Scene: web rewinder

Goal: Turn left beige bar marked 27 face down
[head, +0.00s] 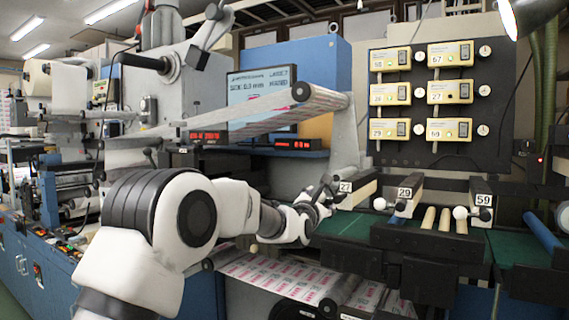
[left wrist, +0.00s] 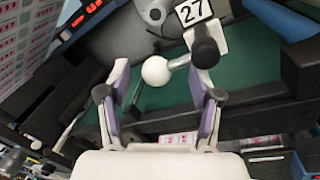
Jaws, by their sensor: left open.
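The left beige bar (head: 359,191) lies on the machine's green bed in the head view, its front end toward me with a white plate marked 27 (head: 345,187). In the left wrist view, the 27 plate (left wrist: 194,10) is at the top, with a black knob (left wrist: 206,52) and a white ball (left wrist: 155,71) on a short rod below it. My left gripper (head: 322,192) is at this front end in the head view. In the left wrist view my left gripper (left wrist: 160,73) is open, with the white ball showing between its fingers. I cannot tell whether they touch it. My right gripper is not in view.
To the right are the bars marked 29 (head: 405,194) and 59 (head: 483,200), with white balls at their front ends. A black panel (head: 437,105) with several beige boxes stands behind. A printed web (head: 275,108) crosses above left of my gripper.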

